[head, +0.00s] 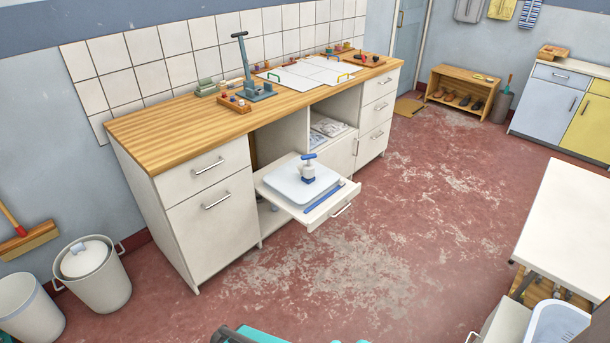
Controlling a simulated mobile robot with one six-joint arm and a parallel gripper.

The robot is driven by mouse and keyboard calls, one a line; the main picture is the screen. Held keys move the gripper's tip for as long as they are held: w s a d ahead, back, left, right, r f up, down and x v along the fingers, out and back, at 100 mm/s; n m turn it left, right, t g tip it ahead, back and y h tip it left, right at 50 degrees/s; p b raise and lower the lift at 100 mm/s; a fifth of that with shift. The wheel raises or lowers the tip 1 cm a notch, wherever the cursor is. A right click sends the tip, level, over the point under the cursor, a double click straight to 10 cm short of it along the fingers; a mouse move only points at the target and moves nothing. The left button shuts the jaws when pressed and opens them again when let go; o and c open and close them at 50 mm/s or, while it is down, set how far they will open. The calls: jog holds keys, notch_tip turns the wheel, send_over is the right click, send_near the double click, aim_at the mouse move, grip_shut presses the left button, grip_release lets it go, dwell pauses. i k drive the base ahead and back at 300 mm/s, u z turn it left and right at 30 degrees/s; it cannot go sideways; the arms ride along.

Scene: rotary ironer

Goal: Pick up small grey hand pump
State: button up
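A small pale grey hand pump with a blue top handle (308,170) stands upright on a white, rounded flat slab (284,187). The slab lies on a pulled-out shelf (317,218) of the white cabinet, below the worktop. A larger blue-grey device with a tall T-handled lever (247,72) stands on the wooden worktop above. My gripper cannot be made out in the head view.
A blue bar (324,197) lies along the shelf's right side. The wooden worktop (165,122) overhangs behind the shelf. Bins (97,279) stand at the lower left and a white table (573,220) at the right. The red floor (400,200) between is clear.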

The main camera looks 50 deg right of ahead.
aim_at(308, 173)
jog(key=z, duration=0.1)
jog(key=i, duration=0.95)
jog(key=u, duration=0.05)
